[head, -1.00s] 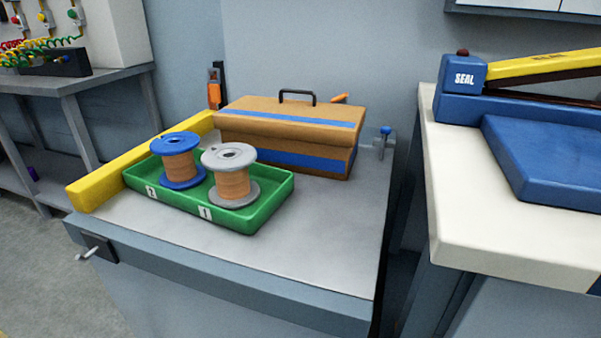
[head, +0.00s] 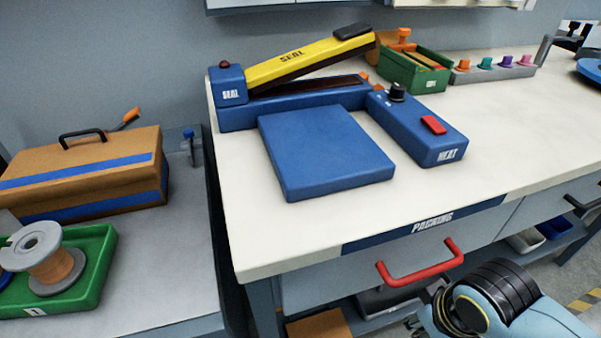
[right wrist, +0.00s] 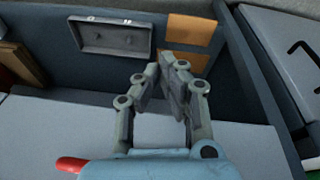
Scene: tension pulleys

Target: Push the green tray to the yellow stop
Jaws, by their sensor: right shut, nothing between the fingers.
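The green tray (head: 75,293) is at the left edge of the head view, cut off by the frame, on a grey bench. A grey-flanged spool (head: 55,266) with copper-coloured winding stands upright in it. Only a sliver of a blue spool (head: 8,288) shows beside it. The yellow stop is out of view. My right gripper shows in the right wrist view (right wrist: 163,74), shut and empty, pointing at the front of a cabinet or bench. In the head view its arm is low at the right, far from the tray. My left gripper is not in view.
A brown toolbox (head: 85,178) stands behind the tray. The white packing bench (head: 260,245) with a blue sealer (head: 325,153) is to the right, across a narrow dark gap. A red drawer handle (head: 422,268) sticks out near my right arm.

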